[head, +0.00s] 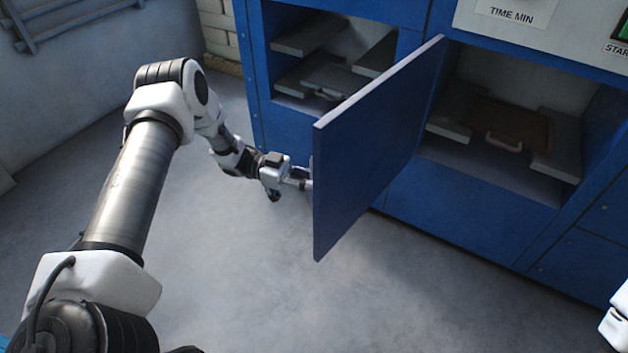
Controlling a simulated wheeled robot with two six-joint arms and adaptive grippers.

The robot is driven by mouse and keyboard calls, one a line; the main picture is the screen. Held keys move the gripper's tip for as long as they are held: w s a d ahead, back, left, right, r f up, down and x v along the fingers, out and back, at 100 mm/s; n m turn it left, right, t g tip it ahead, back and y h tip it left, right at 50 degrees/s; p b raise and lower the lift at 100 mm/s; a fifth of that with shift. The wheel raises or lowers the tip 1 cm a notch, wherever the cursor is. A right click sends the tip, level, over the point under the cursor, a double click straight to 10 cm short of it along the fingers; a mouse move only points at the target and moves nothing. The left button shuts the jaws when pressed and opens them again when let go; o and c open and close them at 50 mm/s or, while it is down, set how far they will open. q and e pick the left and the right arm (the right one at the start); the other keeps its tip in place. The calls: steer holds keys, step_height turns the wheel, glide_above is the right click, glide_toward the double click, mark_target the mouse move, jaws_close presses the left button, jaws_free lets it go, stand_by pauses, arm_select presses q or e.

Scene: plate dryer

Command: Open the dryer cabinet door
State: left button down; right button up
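The blue dryer cabinet (460,207) stands at the back. Its blue door (378,145) is swung open and sticks out toward me, hinged between the left and right compartments. The right compartment (462,158) is exposed. My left gripper (302,180) is at the left side of the door, by its lower part. Its fingertips are partly hidden behind the door, so I cannot tell whether they touch it or are shut. At the right edge a white piece of my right arm (615,318) shows, but the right gripper is out of view.
The left compartment (335,60) is open and holds grey shelves and a handled tray. In the right compartment a brown handled plate (510,122) lies between grey ledges. A control panel is at the top right. The grey floor (250,265) in front is clear.

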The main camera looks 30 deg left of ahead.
arm_select(q)
steer(key=shift+s+f, duration=0.1)
steer(key=c, duration=1.1)
jaws_free()
steer(key=shift+c, duration=0.2)
steer(key=s+a, duration=0.2)
steer(key=a, duration=1)
